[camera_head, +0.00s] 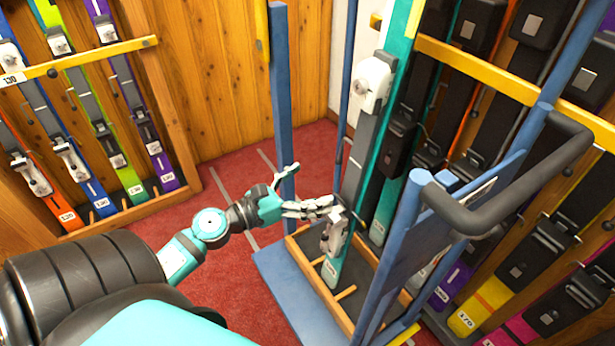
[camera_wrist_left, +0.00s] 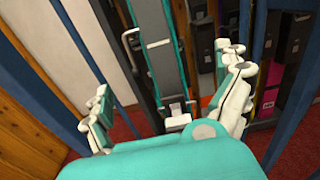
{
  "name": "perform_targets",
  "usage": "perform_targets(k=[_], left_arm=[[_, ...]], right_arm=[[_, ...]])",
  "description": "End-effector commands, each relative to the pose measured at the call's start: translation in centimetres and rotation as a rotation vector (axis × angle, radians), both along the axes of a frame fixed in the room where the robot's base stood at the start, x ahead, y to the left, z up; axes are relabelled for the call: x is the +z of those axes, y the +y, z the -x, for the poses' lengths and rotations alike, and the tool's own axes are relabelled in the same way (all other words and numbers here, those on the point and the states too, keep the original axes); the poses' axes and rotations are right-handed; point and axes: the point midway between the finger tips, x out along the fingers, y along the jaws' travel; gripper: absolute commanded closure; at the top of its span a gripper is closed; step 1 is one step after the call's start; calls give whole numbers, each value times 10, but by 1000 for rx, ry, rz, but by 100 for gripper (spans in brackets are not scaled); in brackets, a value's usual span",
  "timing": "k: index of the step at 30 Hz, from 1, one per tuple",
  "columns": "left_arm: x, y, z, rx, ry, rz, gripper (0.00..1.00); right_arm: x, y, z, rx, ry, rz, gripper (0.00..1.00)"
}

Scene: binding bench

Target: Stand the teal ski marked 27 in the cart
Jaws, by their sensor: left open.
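A teal ski (camera_head: 351,185) with a grey plate and white bindings stands near upright in the blue-framed cart (camera_head: 282,110), leaning slightly. Its lower end is on the wood-edged cart base; its number is too small to read. My left gripper (camera_head: 311,190) is open just left of the ski, above the lower binding (camera_head: 335,236). In the left wrist view the ski (camera_wrist_left: 161,45) rises between the spread fingers (camera_wrist_left: 168,88), with a gap visible on both sides. Whether any finger touches it I cannot tell. My right gripper is out of view.
A wall rack (camera_head: 112,46) with several coloured skis stands at the left. Another rack with dark-bound skis and a yellow rail (camera_head: 478,70) is behind the cart at right. The cart's dark handle (camera_head: 500,205) juts forward. Red carpet (camera_head: 235,268) is open left of the cart.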

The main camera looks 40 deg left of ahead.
Motion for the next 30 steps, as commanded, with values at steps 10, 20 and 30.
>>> perform_targets(k=[10, 20, 30], left_arm=[[0, 0, 1, 0, 0, 0, 0], [-3, 6, 18, 1, 2, 2, 0], [-1, 14, 41, 0, 0, 0, 0]], right_arm=[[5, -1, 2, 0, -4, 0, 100], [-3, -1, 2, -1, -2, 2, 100], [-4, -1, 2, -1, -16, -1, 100]])
